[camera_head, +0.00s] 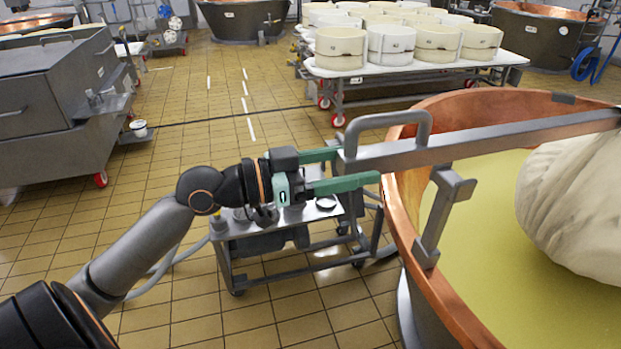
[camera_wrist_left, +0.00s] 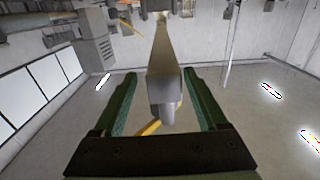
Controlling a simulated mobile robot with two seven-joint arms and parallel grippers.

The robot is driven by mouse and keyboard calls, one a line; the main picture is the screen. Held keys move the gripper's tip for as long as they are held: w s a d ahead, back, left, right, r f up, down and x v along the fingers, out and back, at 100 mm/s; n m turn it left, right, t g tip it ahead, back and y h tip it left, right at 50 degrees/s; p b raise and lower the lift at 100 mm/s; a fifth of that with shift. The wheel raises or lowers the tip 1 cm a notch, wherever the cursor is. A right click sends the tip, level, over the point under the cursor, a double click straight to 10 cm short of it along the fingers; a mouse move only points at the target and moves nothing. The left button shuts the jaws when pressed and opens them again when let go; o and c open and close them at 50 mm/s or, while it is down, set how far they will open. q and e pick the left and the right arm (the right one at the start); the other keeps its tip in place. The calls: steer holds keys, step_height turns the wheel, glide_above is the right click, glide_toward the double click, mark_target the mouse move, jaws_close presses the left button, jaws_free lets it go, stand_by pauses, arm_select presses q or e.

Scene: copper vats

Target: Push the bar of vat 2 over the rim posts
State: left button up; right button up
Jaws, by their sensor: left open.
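The grey metal bar (camera_head: 490,139) lies across the copper-rimmed vat (camera_head: 403,205), with a looped handle (camera_head: 388,118) near its left end. That end sticks out past the rim. A grey rim post (camera_head: 436,220) stands at the vat's near-left rim, beside the bar. My left gripper (camera_head: 358,166) is open at the bar's left end, with its green fingers on either side of it. In the left wrist view the bar (camera_wrist_left: 165,75) runs away between the open fingers (camera_wrist_left: 160,104), with gaps on both sides. My right gripper is out of view.
A white cloth bundle (camera_head: 575,195) sits in the yellow liquid (camera_head: 480,270) under the bar. A low metal trolley (camera_head: 300,240) stands behind my left forearm. A table with several white moulds (camera_head: 340,47) is at the back. Tiled floor is clear at middle left.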

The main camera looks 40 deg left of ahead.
arm_select(q)
steer(key=b+v, duration=0.2)
steer(key=v, duration=0.3)
steer(key=shift+f, duration=0.15)
steer(key=shift+b+v, duration=0.45)
steer(key=shift+v, duration=0.55)
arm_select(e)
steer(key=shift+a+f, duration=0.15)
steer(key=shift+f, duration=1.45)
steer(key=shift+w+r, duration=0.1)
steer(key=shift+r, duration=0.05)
